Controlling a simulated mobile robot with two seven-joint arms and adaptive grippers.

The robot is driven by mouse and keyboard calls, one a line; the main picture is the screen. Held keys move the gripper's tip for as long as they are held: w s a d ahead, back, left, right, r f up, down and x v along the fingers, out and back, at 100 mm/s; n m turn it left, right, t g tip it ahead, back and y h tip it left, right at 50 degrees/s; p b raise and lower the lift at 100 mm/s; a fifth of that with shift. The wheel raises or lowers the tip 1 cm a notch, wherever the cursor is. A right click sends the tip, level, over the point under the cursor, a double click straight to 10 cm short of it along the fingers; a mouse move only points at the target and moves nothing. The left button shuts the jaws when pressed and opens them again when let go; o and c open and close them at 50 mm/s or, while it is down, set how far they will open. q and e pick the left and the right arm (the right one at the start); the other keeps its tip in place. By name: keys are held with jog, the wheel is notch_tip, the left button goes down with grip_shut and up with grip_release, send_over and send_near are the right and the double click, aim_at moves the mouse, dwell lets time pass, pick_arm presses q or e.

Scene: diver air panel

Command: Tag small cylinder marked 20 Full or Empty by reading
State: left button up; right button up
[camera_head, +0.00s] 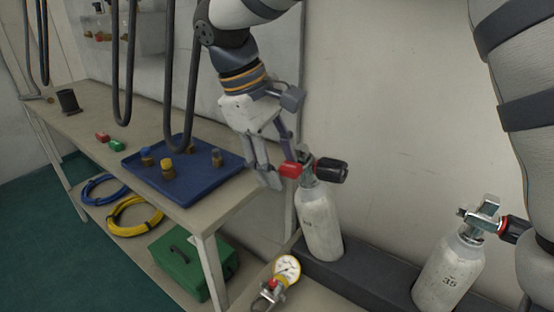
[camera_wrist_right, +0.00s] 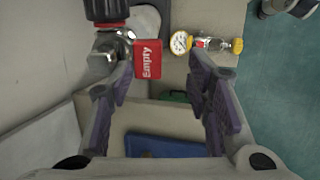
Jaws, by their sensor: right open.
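A white cylinder (camera_head: 320,224) stands upright in the middle of the head view; its small marking is too small to read surely. A red tag (camera_head: 290,170) is at its valve (camera_head: 308,162). In the right wrist view the tag (camera_wrist_right: 148,59) reads "Empty" and sits against the metal valve (camera_wrist_right: 108,52). My right gripper (camera_head: 277,167) is open beside the tag, one finger close to it; I cannot tell if they touch. A yellow-rimmed gauge (camera_head: 287,268) lies low in front of the cylinder; its reading is unclear. A red piece (camera_head: 102,137) and a green piece (camera_head: 117,146) lie on the bench. My left gripper is not in view.
A second cylinder (camera_head: 449,272), marked 35, stands at the right. A blue tray (camera_head: 190,186) with brass fittings is on the bench (camera_head: 70,122). A green case (camera_head: 190,263) and blue and yellow hose coils are below. Dark hoses hang over the bench.

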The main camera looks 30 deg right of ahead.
jog(key=shift+r, duration=0.15)
jog(key=v, duration=0.7)
jog(key=shift+a+r, duration=0.2)
jog(key=shift+r, duration=0.15)
